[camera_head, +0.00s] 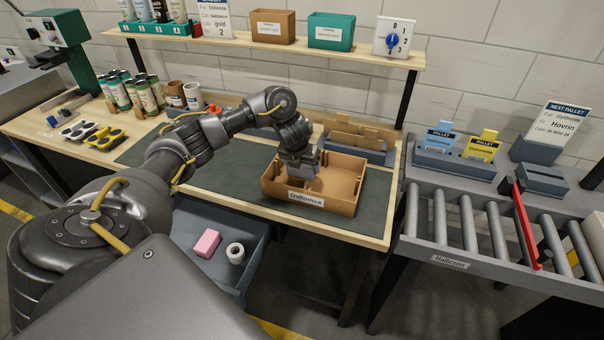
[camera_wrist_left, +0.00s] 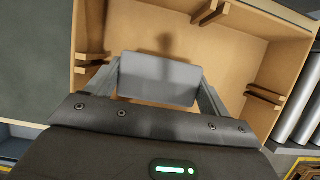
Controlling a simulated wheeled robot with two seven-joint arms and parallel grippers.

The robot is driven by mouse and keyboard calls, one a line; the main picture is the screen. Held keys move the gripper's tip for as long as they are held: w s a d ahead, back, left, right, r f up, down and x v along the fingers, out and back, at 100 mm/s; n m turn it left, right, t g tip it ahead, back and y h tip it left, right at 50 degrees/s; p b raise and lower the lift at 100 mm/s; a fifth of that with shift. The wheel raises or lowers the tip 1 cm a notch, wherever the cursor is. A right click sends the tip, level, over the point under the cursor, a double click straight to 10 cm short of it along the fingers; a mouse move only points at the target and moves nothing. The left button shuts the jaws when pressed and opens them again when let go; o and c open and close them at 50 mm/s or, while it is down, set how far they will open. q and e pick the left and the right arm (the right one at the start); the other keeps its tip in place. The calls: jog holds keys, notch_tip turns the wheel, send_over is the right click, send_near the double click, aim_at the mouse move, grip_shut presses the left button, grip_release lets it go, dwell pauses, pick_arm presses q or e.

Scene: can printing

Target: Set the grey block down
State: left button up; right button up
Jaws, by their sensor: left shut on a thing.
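My left gripper (camera_wrist_left: 160,82) is shut on the grey block (camera_wrist_left: 158,80), which sits between its two fingers in the left wrist view. In the head view the left gripper (camera_head: 303,176) reaches down into the open brown box labelled Daltomea (camera_head: 345,205). The grey block is mostly hidden by the gripper in the head view. In the wrist view the box floor (camera_wrist_left: 215,48) shows beyond the block, with a shadow on it. I cannot tell whether the block touches the floor. My right gripper is not in view.
The box stands on a dark green mat (camera_head: 240,185) on the workbench. Small wooden brackets (camera_wrist_left: 262,96) stick out from its inner walls. An open drawer (camera_head: 185,225) below holds a pink block (camera_head: 207,243) and a white roll (camera_head: 235,253). A roller conveyor (camera_head: 470,225) stands to the right.

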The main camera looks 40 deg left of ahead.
aim_at(302, 171)
pick_arm(q)
notch_tip(302, 171, down, 3)
jog(key=shift+b, duration=0.4)
jog(key=o, duration=0.9)
